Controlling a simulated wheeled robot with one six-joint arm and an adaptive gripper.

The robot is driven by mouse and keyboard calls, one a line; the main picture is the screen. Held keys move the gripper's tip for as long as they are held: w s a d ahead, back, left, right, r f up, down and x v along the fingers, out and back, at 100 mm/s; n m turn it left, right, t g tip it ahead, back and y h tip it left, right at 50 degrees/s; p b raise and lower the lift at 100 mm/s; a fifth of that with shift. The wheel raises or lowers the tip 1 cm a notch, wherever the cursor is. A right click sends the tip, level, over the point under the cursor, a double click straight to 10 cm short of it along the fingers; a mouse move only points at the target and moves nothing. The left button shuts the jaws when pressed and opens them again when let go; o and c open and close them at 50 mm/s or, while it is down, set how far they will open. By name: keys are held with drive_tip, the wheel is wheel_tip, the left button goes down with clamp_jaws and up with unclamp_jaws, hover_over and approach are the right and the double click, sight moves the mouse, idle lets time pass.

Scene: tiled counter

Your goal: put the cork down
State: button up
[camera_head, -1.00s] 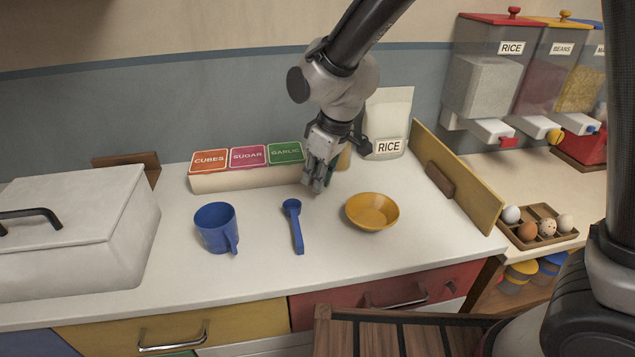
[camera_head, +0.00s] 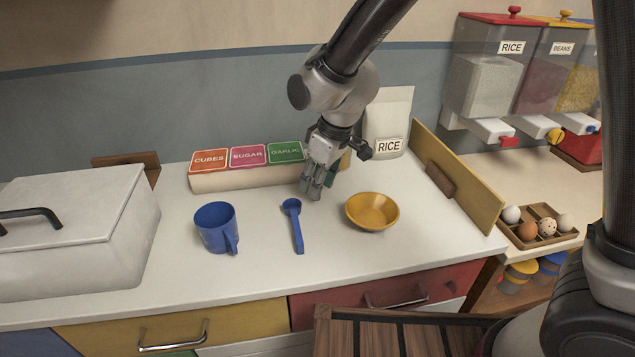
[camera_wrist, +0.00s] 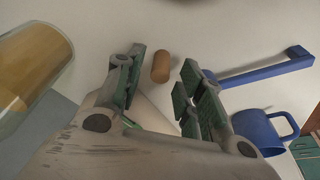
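The cork (camera_wrist: 161,66) is a small brown cylinder. In the wrist view it shows on the white counter between my fingertips, with a gap on both sides. My gripper (camera_wrist: 162,80) is open, its green-padded fingers apart. In the head view my gripper (camera_head: 317,188) is low over the counter, in front of the GARLIC box and behind the blue scoop and yellow bowl. I cannot make out the cork in the head view; my gripper likely hides it.
A blue scoop (camera_head: 296,228), a blue mug (camera_head: 215,226) and a yellow bowl (camera_head: 372,212) stand in front. Label boxes (camera_head: 245,176) and a RICE bag (camera_head: 391,115) are behind. A glass jar (camera_wrist: 35,65) is close to my gripper. The front counter is clear.

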drive_tip(key=v, duration=1.1)
drive_tip(key=d+r+m, duration=0.3)
drive_tip(key=d+r, duration=0.2)
drive_tip(key=d, duration=0.9)
drive_tip(key=s+d+r+m+t+h, duration=0.1)
drive_tip(key=s+d+m, duration=0.3)
drive_tip(key=s+d, duration=0.3)
drive_tip(key=s+d+r+m+t+h, duration=0.1)
drive_tip(key=s+d+m, duration=0.4)
drive_tip(key=d, duration=1.2)
drive_tip(key=s, duration=0.3)
drive_tip(key=shift+d+t+h, duration=0.3)
drive_tip(key=shift+d+h, duration=0.1)
